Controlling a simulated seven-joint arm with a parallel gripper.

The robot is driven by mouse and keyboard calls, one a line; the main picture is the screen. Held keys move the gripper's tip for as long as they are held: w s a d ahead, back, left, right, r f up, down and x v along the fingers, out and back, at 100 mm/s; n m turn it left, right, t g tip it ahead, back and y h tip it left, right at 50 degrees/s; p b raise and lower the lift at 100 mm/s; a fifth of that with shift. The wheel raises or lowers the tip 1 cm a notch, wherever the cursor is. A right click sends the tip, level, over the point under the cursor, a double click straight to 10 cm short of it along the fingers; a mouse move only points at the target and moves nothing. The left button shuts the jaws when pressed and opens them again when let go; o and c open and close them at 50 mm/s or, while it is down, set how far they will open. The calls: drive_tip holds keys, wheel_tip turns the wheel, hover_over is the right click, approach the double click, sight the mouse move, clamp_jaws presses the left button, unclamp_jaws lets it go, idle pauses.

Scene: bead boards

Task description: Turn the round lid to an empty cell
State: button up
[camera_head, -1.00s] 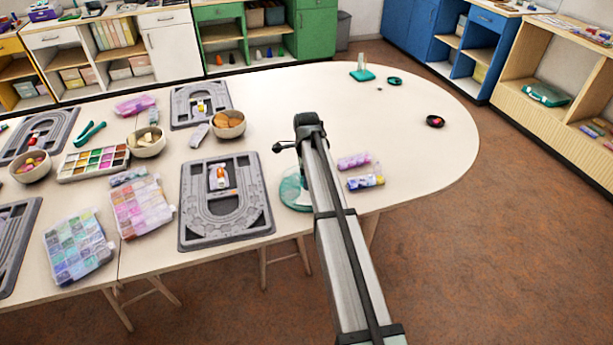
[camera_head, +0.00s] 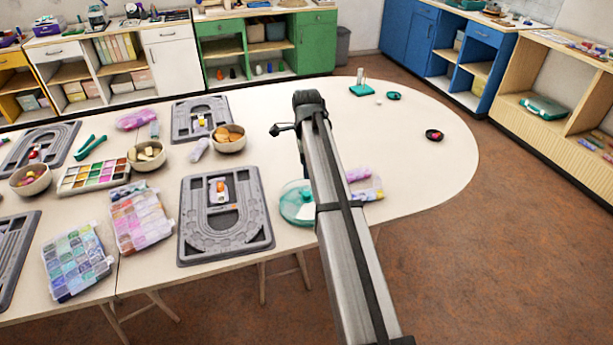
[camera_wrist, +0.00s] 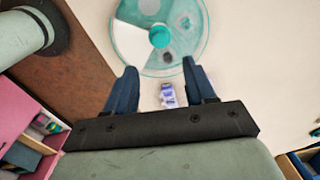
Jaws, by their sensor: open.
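The round lid (camera_head: 293,204) is a clear teal disc on the table, left of my arm in the head view, its right part hidden by my arm. In the wrist view the lid (camera_wrist: 192,50) shows at the top, cut off by the frame, with a teal knob (camera_wrist: 160,36) in its middle. A white sector (camera_wrist: 131,42) shows on its left; grey round patches show through elsewhere. My gripper (camera_wrist: 160,68) is open and empty, its fingertips at the lid's near edge in the picture and the knob beyond them. Height above the lid cannot be told.
A small purple-and-white item (camera_wrist: 168,95) shows between the fingers. A bead tube (camera_head: 370,190) lies right of my arm. A grey bead board (camera_head: 188,222) lies left of the lid. The table's right end is mostly clear.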

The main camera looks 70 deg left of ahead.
drive_tip(key=shift+r, duration=1.25)
